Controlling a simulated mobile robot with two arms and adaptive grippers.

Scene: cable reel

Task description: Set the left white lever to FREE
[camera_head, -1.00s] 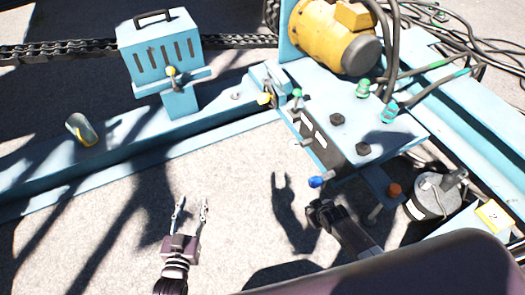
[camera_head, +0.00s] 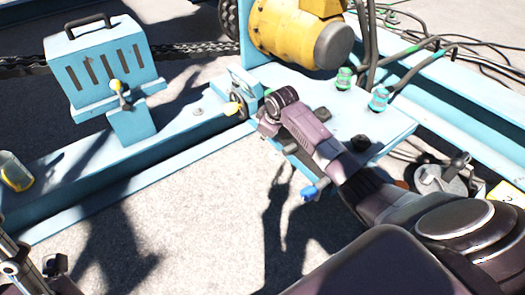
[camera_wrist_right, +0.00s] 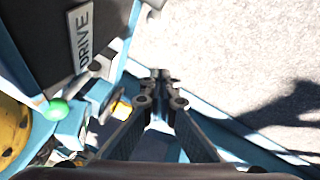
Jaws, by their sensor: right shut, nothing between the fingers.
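I cannot make out a white lever or a FREE mark. The control panel (camera_head: 385,128) on the blue frame carries a lever with a blue knob (camera_head: 309,193). A DRIVE plate (camera_wrist_right: 83,37) and a green knob (camera_wrist_right: 57,110) show in the right wrist view. A yellow knob (camera_head: 232,108) sits just left of my right gripper (camera_head: 266,122), and also shows in the right wrist view (camera_wrist_right: 122,108). The right gripper is shut and empty above the panel's left end, hiding part of it. Dark and metal parts of my left arm are cut off at the lower left; its fingers are unclear.
A blue slotted box (camera_head: 105,65) with a yellow-knobbed lever (camera_head: 117,85) stands at upper left. A yellow motor (camera_head: 295,35) and hoses lie behind the panel. A metal cylinder (camera_head: 14,172) lies on the frame at left. The concrete floor (camera_head: 190,230) in front is clear.

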